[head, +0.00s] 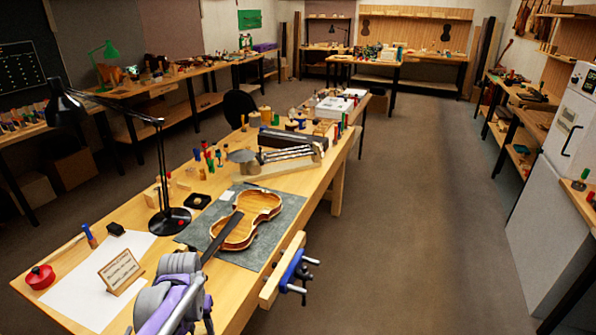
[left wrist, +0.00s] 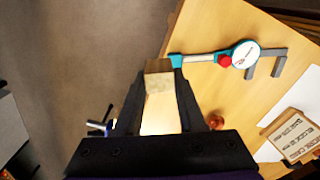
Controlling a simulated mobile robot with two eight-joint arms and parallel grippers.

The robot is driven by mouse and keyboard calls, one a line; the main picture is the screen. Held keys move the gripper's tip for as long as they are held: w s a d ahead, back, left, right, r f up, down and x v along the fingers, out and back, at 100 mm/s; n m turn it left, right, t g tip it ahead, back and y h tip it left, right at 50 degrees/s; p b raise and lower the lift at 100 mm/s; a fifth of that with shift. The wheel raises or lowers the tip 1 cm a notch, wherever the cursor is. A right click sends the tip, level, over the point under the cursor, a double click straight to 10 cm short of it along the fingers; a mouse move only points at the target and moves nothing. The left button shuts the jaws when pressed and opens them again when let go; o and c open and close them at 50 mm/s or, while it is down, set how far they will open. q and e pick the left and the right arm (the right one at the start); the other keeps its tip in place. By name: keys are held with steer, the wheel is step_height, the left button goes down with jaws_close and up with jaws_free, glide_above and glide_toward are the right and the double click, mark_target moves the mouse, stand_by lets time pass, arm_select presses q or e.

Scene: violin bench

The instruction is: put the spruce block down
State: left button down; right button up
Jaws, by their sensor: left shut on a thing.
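The spruce block (left wrist: 160,112) is a pale wooden block, seen in the left wrist view between the two black fingers of my left gripper (left wrist: 159,84). The gripper is shut on it. The block's far end overlaps the edge of the workbench (left wrist: 205,22), with floor to the left in that view. I cannot tell how high it is held or whether it touches the bench. In the head view my left arm comes in at the bottom, over the near end of the bench (head: 337,198); the block cannot be made out there. My right gripper is not in view.
A teal gauge with a round dial (left wrist: 246,54) lies on the bench near the block. A lettered wooden sign (head: 121,270) stands on white paper (head: 75,300). A violin (head: 245,220) lies on a grey mat (head: 285,225). A blue vise (head: 292,270) sticks out at the bench edge.

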arm_select(q)
steer(key=w+d+f, duration=0.5)
steer(key=f, duration=0.3)
steer(key=shift+d+f, duration=0.4)
